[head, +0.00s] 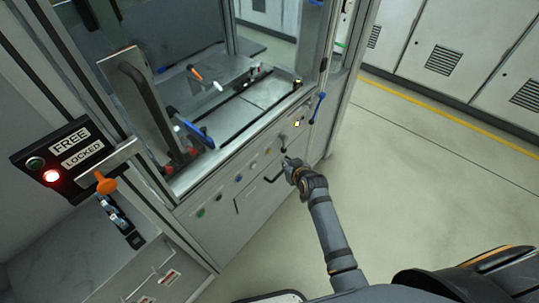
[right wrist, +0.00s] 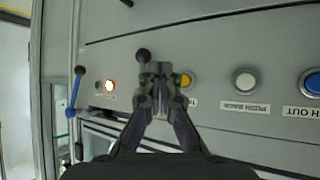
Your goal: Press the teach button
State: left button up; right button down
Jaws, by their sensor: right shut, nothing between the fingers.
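A row of round controls runs along the grey front panel of the machine. In the right wrist view, where the labels appear upside down, I see a lit lamp or button (right wrist: 109,86), a black ball knob (right wrist: 143,54), a yellow button (right wrist: 187,80), a white button (right wrist: 245,80) labelled PUSH BACK and a blue button (right wrist: 313,83). No readable label says teach, so I cannot tell which is the teach button. My right gripper (head: 289,161) is shut and empty in front of the panel; its fingertips (right wrist: 161,70) appear between the black knob and the yellow button, partly covering a label. My left gripper is not in view.
A FREE/LOCKED box (head: 65,157) with a red light is at the left, beside an orange-knobbed lever (head: 105,184). A blue handle (head: 318,107) stands at the panel's right end. Open floor (head: 420,190) lies right.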

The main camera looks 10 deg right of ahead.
aim_at(269, 151)
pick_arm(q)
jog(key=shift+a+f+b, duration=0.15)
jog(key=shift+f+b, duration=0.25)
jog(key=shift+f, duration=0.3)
pick_arm(e)
jog(key=w+a, duration=0.2)
jog(key=w, duration=0.1)
jog(key=shift+w+a, duration=0.25)
jog(key=shift+a, duration=0.15)
jog(key=shift+w, duration=0.1)
dwell(0.4)
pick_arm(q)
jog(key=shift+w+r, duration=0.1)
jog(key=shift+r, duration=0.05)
pick_arm(e)
jog(key=shift+w+a, duration=0.25)
